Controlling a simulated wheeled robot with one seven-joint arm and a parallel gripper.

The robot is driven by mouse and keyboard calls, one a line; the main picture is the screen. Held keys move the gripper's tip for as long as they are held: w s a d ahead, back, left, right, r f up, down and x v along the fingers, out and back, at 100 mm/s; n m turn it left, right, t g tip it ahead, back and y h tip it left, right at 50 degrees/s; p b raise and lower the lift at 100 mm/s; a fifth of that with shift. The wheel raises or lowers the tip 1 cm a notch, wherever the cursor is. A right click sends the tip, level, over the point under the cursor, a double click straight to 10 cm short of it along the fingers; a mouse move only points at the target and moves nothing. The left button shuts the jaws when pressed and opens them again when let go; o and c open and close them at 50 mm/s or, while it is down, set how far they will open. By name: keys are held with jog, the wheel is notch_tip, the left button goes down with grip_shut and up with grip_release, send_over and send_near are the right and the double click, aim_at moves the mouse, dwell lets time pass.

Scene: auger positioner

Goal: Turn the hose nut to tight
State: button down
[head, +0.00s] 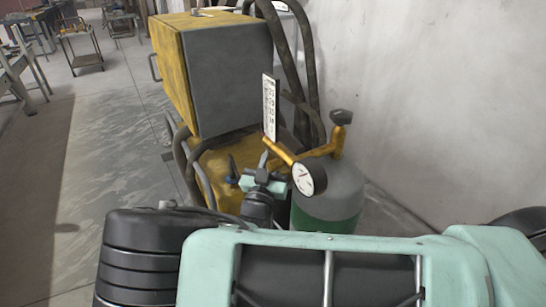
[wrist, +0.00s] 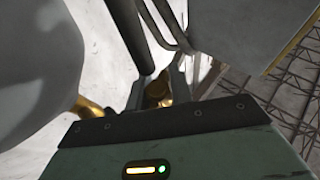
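The gas cylinder (head: 328,200) is grey above and green below, with a brass regulator (head: 318,151) and a round white gauge (head: 309,178) on top. A brass branch (head: 278,150) runs left from it. My gripper (head: 248,161) is just left of and below this branch, its two fingers apart and pointing up and away. In the wrist view a small brass piece, likely the hose nut (wrist: 157,92), shows between the dark fingers. A dark hose (wrist: 132,35) runs to it. I cannot tell whether the fingers touch it.
A yellow cabinet with a grey side (head: 232,75) stands behind on a yellow base (head: 222,160). Dark hoses (head: 308,65) hang beside it. A marked white strip (head: 269,105) stands upright near the branch. The wall (head: 430,100) is close on the right; open floor (head: 110,150) lies left.

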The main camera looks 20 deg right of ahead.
jog(key=c, duration=1)
grip_release()
jog(key=shift+o, duration=0.2)
jog(key=b+v, duration=0.5)
jog(key=v, duration=1.2)
jog(key=shift+f, duration=0.25)
jog(key=shift+s+a, duration=0.1)
jog(key=shift+s, duration=0.05)
